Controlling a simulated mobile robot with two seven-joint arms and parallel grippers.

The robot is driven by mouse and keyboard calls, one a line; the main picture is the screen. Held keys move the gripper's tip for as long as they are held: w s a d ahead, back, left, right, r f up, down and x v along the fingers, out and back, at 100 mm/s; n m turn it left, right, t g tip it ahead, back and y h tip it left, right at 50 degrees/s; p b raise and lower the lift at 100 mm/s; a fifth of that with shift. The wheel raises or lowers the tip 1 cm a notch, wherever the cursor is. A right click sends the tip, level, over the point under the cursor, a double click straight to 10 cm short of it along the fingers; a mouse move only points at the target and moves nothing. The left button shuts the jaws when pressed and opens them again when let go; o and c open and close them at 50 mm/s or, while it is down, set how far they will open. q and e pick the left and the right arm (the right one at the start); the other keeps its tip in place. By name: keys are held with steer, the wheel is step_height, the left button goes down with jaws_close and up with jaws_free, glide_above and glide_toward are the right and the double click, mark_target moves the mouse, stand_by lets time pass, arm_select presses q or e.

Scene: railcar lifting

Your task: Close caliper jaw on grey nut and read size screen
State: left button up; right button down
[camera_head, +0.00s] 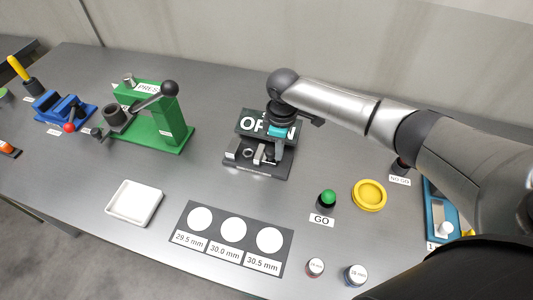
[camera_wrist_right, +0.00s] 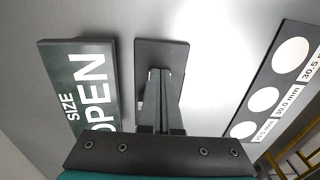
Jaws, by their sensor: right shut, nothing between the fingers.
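The caliper stand (camera_head: 257,169) is a dark base with a black screen (camera_head: 248,124) at its back. The screen, also in the right wrist view (camera_wrist_right: 84,85), reads "SIZE OPEN". A grey nut (camera_head: 248,153) sits on the stand beside the pale caliper jaw (camera_head: 260,155). My right gripper (camera_head: 274,158) points down over the right part of the stand, next to the jaw. In the right wrist view its fingers (camera_wrist_right: 160,75) are together with nothing between them, over a dark plate. Whether they touch the jaw cannot be told. My left gripper is not in view.
A card with white circles marked 29.5, 30.0 and 30.5 mm (camera_head: 214,255) lies in front. A white tray (camera_head: 134,221) is at front left. A green GO button (camera_head: 328,197) and a yellow dish (camera_head: 369,195) are to the right. A green press (camera_head: 172,125) stands left.

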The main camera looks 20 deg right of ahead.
steer(key=shift+w+a+b, duration=0.35)
steer(key=shift+w+a, duration=0.4)
steer(key=shift+a, duration=0.4)
steer(key=shift+r, duration=0.1)
steer(key=shift+s+d+r+p, duration=0.15)
steer(key=shift+d+r+p, duration=0.15)
steer(key=shift+p, duration=0.45)
steer(key=shift+s+d+r+p, duration=0.2)
steer(key=shift+s+d+p, duration=0.25)
steer(key=shift+d+p, duration=0.25)
step_height(320, 180, up, 7)
steer(key=p, duration=0.8)
steer(key=shift+a+f, duration=0.1)
steer(key=shift+f, duration=0.05)
